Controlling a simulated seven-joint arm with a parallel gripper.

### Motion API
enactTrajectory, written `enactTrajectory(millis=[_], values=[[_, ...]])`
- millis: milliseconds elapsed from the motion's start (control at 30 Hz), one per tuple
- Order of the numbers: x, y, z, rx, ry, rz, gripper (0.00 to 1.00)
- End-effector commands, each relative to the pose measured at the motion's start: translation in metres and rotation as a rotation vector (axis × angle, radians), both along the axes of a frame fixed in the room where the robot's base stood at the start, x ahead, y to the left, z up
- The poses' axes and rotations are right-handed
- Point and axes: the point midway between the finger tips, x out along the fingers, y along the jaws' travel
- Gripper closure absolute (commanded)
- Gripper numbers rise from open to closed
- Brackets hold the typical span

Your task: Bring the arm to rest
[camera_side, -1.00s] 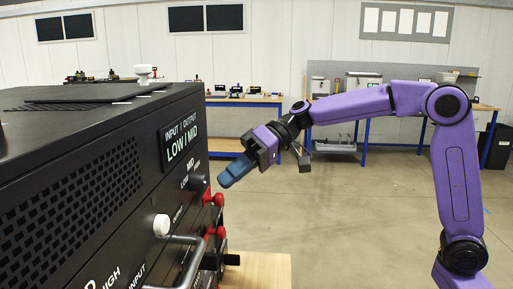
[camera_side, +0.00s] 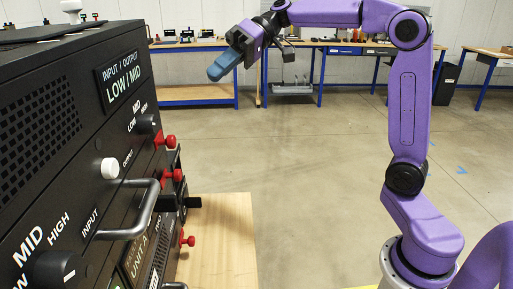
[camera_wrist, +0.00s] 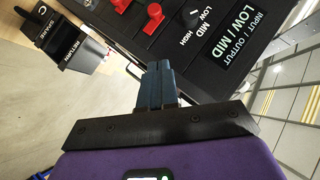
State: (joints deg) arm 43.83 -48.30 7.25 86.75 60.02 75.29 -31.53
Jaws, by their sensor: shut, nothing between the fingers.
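My gripper (camera_side: 220,70) hangs at the end of my purple arm, in the air to the right of the black rack's upper front in the side view. Its blue fingers are shut and empty, tilted down and to the left. The fingers also show in the wrist view (camera_wrist: 160,72), pressed together. The black rack (camera_side: 75,165) fills the left of the side view. Its front carries a LOW/MID label (camera_side: 122,80), red knobs (camera_side: 166,140), a white knob (camera_side: 110,168) and a metal handle (camera_side: 135,210). I see a clear gap between fingers and rack in the side view.
A wooden tabletop (camera_side: 222,235) lies below the rack front. Workbenches (camera_side: 195,95) with blue legs stand along the back wall. The floor between is open. In the wrist view, a black piece marked RETURN (camera_wrist: 62,48) shows at upper left.

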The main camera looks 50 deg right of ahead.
Motion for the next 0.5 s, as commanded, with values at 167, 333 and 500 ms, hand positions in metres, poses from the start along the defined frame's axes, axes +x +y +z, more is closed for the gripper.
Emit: enactTrajectory(millis=[167,333,500], values=[[-0.02,0.014,-0.018,-0.058,0.041,0.033,1.0],[-0.08,0.037,-0.068,-0.238,0.12,0.12,1.0],[-0.149,0.041,-0.122,-0.46,0.15,0.223,1.0]])
